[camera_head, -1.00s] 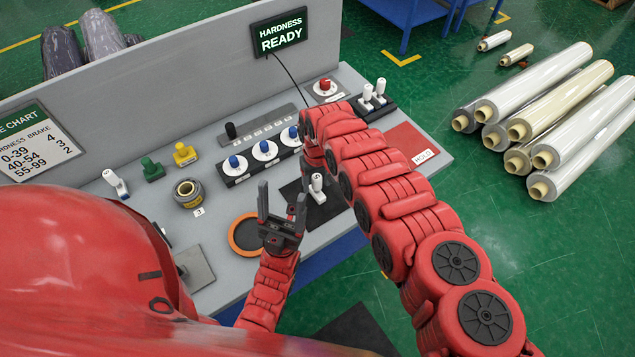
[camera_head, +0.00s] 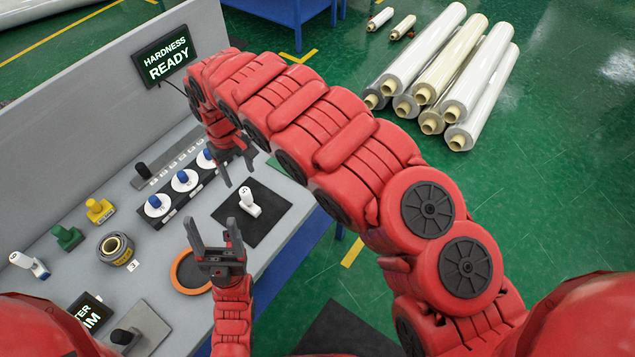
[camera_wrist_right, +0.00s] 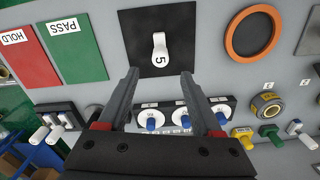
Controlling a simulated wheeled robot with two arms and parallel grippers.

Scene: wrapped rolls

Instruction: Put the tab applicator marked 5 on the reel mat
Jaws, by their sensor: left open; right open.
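The white tab applicator marked 5 (camera_head: 250,205) lies on a black square mat (camera_head: 268,225) on the grey bench. I cannot tell any label on this mat. My right gripper (camera_head: 236,172) is open and empty, just behind the applicator in the head view and apart from it. Its open fingers (camera_wrist_right: 163,85) point toward the applicator in the wrist view. My left gripper (camera_head: 212,228) is open and empty, left of the mat, near an orange-rimmed round pad (camera_head: 176,275).
Blue-knobbed dials (camera_head: 184,181), a tape roll (camera_head: 115,250), and green (camera_head: 67,237) and yellow (camera_head: 99,210) stamps stand on the bench. Red HOLD (camera_wrist_right: 27,53) and green PASS (camera_wrist_right: 70,45) pads lie beside the black mat. Wrapped rolls (camera_head: 440,75) lie on the floor.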

